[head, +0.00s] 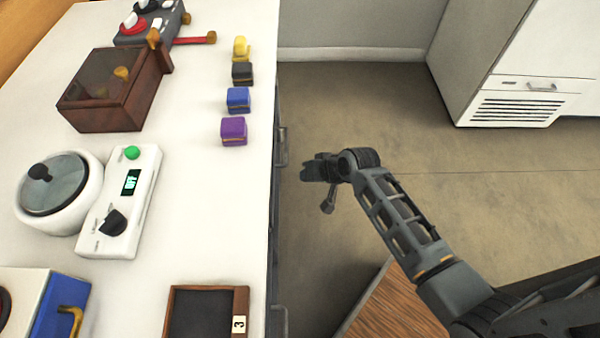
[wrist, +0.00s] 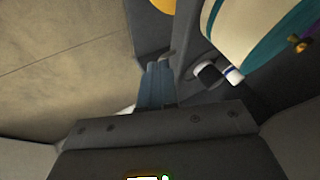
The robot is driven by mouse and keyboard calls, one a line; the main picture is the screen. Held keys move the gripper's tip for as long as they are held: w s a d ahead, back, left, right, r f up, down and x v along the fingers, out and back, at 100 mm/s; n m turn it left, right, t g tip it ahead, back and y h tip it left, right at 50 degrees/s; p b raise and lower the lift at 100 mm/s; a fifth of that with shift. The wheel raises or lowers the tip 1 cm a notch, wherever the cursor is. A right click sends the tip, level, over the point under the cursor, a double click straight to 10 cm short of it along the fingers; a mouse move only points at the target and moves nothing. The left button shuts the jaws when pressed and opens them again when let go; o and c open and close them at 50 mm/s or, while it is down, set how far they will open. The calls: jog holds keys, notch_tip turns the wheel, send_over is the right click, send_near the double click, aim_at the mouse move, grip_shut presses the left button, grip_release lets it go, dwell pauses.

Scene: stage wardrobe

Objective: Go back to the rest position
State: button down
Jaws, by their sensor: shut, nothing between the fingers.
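My gripper (head: 312,170) is at the end of my arm, over the floor just right of the white counter's edge in the head view. It holds nothing and is clear of the counter. In the wrist view its fingers (wrist: 158,85) are together, with the floor and cabinet-side surfaces beyond them.
On the white counter (head: 190,190), a purple block (head: 233,131), a blue block (head: 238,100), a black block (head: 242,73) and a yellow piece (head: 241,48) line the right edge. A wooden box (head: 110,95) stands left. A handled cabinet front faces my gripper. Floor (head: 500,200) is open rightward.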

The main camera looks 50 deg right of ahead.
jog(key=shift+v, duration=1)
jog(key=shift+s, duration=0.1)
jog(key=s+a+r+n+t+h+p, duration=0.1)
jog(key=s+a+r+n+t+p, duration=0.1)
jog(key=s+a+r, duration=0.35)
jog(key=s+a+r+n+t+p, duration=0.1)
jog(key=s+a+r+n+p, duration=0.1)
jog(key=s+r, duration=0.65)
jog(key=s+a+r+n+t+h+p, duration=0.1)
jog(key=s+a+r+n+t+p, duration=0.1)
jog(key=s+a+r, duration=0.35)
jog(key=s+r+n+t+y+p, duration=0.1)
jog(key=s+r, duration=0.2)
jog(key=r, duration=0.5)
jog(key=s+a+r+n+t+p, duration=0.1)
jog(key=s+r, duration=0.2)
jog(key=r, duration=0.6)
jog(key=shift+a+r+n+y, duration=0.15)
jog(key=shift+a+n+y, duration=0.15)
jog(key=shift+y, duration=0.1)
jog(key=shift+s, duration=0.1)
